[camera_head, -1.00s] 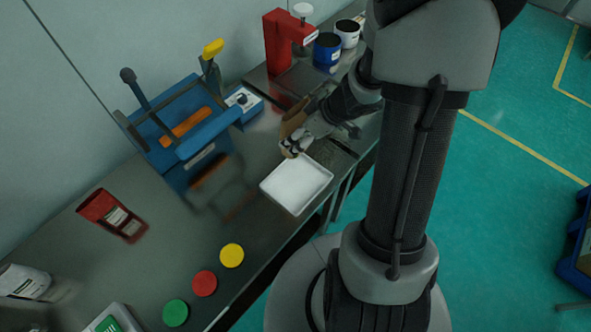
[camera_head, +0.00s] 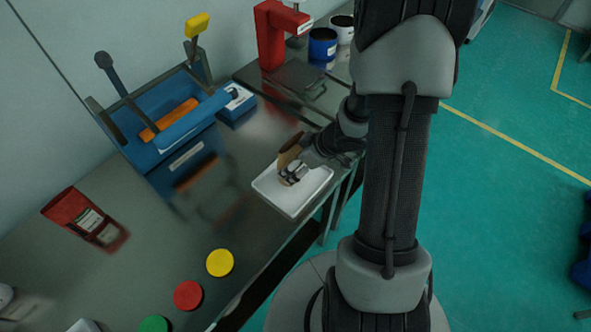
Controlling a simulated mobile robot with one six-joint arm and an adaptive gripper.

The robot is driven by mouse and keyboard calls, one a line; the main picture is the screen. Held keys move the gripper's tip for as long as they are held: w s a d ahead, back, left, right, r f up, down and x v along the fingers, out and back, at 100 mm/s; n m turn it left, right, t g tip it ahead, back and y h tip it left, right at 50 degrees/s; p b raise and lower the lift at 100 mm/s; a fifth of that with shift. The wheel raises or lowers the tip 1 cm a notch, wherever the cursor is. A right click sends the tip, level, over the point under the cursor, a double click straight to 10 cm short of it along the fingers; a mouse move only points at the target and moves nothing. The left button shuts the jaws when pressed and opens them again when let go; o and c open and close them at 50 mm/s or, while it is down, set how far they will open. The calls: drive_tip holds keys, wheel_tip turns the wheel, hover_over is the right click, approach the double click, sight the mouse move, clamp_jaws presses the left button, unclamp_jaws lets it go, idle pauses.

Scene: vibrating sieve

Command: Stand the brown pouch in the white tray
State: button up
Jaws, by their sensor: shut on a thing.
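The white tray (camera_head: 272,191) lies on the metal bench near its front edge, right of the blue machine. My gripper (camera_head: 297,171) reaches in from the right, over the tray. It is shut on the brown pouch (camera_head: 288,152), which looks upright with a slight lean. The pouch is at the tray's back part in the picture. The fingers and wrist hide part of it, and I cannot tell whether its base touches the tray floor.
The blue machine (camera_head: 160,150) with levers and an orange bar stands left of the tray. A red stand (camera_head: 271,45) and blue can (camera_head: 322,44) are at the back.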

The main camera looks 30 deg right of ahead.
drive_tip(key=shift+f+b, duration=0.4)
drive_tip(key=shift+f, duration=0.75)
drive_tip(key=shift+f, duration=0.2)
drive_tip(key=o, duration=1.2)
drive_tip(key=shift+o, duration=0.2)
